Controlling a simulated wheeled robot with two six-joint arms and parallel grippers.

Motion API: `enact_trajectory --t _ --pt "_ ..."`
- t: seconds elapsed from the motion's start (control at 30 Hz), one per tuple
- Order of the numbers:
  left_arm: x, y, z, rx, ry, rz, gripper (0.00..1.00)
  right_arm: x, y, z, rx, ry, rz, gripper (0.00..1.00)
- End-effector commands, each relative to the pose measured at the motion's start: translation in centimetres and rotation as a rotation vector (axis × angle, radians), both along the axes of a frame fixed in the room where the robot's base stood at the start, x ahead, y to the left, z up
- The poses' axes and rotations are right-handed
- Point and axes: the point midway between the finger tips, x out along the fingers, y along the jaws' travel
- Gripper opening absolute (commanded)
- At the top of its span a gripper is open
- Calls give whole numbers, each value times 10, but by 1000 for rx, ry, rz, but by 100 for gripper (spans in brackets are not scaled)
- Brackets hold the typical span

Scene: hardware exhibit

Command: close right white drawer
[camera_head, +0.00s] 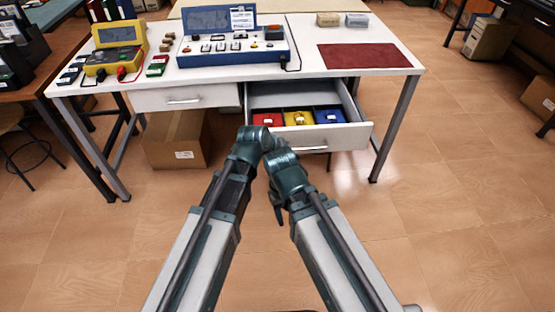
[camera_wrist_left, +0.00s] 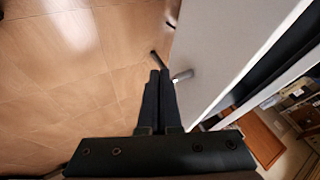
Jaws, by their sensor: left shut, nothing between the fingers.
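The right white drawer (camera_head: 345,136) under the white table is pulled out, its inside showing. Its front panel and bar handle (camera_head: 308,149) face me. In the left wrist view the white front (camera_wrist_left: 225,40) fills the upper right, with the handle (camera_wrist_left: 183,75) just right of the fingertips. My left gripper (camera_wrist_left: 162,75) is shut and empty, close to the drawer front; I cannot tell if it touches. In the head view its fingers are mostly hidden around the drawer's left front corner. My right gripper (camera_head: 278,214) points down in front of the drawer; its fingers are unclear.
Red (camera_head: 267,119), yellow (camera_head: 299,118) and blue (camera_head: 329,116) bins sit in the open drawer. The left drawer (camera_head: 185,98) is shut. A cardboard box (camera_head: 176,140) stands below it. A table leg (camera_head: 395,130) is to the right; the floor (camera_head: 450,200) beyond is clear.

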Motion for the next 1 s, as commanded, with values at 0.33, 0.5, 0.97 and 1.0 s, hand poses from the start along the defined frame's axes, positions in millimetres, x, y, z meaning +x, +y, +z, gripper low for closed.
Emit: enact_trajectory --t 0.33,0.5,0.97,1.0 --pt "43 -1 -4 0 1 1 0 0 0 -4 0 0 0 50" --pt "43 -1 -4 0 1 0 0 0 0 -4 0 0 0 50" --pt "66 -1 -4 0 0 1 0 0 0 -4 0 0 0 50" --pt "72 0 -4 0 0 1 0 0 0 -4 0 0 0 50"
